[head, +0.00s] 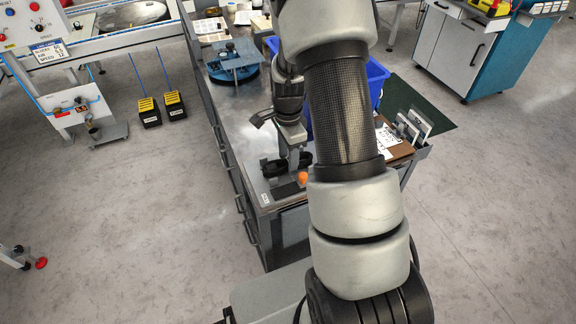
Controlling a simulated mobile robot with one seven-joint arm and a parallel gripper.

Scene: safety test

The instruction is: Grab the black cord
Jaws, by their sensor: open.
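A black coiled item (273,168), which looks like the cord, lies on the metal workbench top near its front end. Part of it shows on both sides of my gripper (293,163), which hides its middle. My gripper points down over it with its fingers open. The fingertips are small and partly merged with the dark item, so I cannot tell whether they touch it.
A small orange object (303,178) and a dark flat pad (286,190) lie close by, near the workbench (235,115) edge. A blue bin (377,82) stands behind my arm. A blue round fixture (234,66) sits farther back. Open floor lies left.

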